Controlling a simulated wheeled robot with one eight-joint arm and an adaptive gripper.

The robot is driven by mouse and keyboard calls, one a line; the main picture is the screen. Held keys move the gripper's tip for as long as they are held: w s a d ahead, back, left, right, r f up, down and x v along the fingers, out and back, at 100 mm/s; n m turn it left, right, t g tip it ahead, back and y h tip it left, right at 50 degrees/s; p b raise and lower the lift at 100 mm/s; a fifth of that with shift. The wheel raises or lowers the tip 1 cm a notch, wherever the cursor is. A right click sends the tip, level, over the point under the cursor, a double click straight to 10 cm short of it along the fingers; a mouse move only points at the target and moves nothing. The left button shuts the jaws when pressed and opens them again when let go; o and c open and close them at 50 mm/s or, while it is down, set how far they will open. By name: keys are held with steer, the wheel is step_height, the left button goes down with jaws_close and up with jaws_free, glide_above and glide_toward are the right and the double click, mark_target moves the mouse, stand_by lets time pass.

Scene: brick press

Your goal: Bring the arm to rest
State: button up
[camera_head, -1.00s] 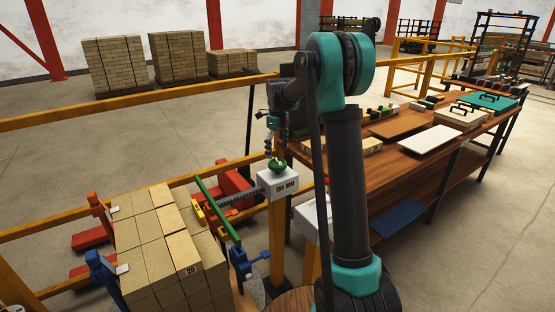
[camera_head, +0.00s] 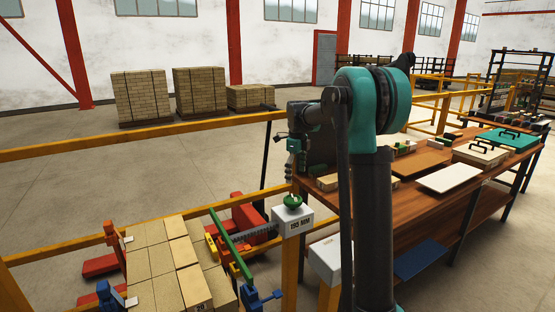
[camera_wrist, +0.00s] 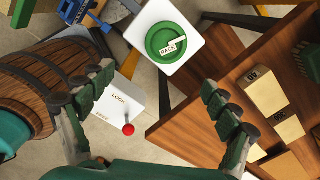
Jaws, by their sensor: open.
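My arm is raised over the work area in the head view. My gripper (camera_head: 295,170) hangs from it, small in that view, above a green button (camera_head: 292,201) on a white box marked 195 MM (camera_head: 294,223). In the wrist view my gripper (camera_wrist: 158,82) is open, its two jointed fingers wide apart with nothing between them. Beyond the fingertips, the green button marked RACK (camera_wrist: 166,42) shows at the top, apart from them. A white LOCK/FREE box (camera_wrist: 115,108) with a red-knobbed lever (camera_wrist: 128,130) lies below in view.
A wooden bench (camera_head: 440,214) stands right, bearing boards, blocks and a teal case (camera_head: 508,138). Stacked bricks (camera_head: 165,262) and a green bar (camera_head: 231,243) are at lower left. A yellow rail (camera_head: 120,139) crosses behind. A barrel (camera_wrist: 40,85) is left in the wrist view.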

steer(key=s+d+f+n+t, duration=0.1)
steer(key=s+d+f+n, duration=0.1)
steer(key=s+f+n, duration=0.3)
steer(key=s+d+f+n+t, duration=0.1)
steer(key=s+f+n, duration=0.4)
steer(key=s+n, duration=0.6)
steer(key=s+d+f+n+t, duration=0.2)
steer(key=s+f+n, duration=0.4)
steer(key=s, duration=1.4)
steer(key=d+n, duration=0.1)
steer(key=n, duration=0.1)
steer(key=shift+n, duration=0.4)
steer(key=shift+d, duration=0.1)
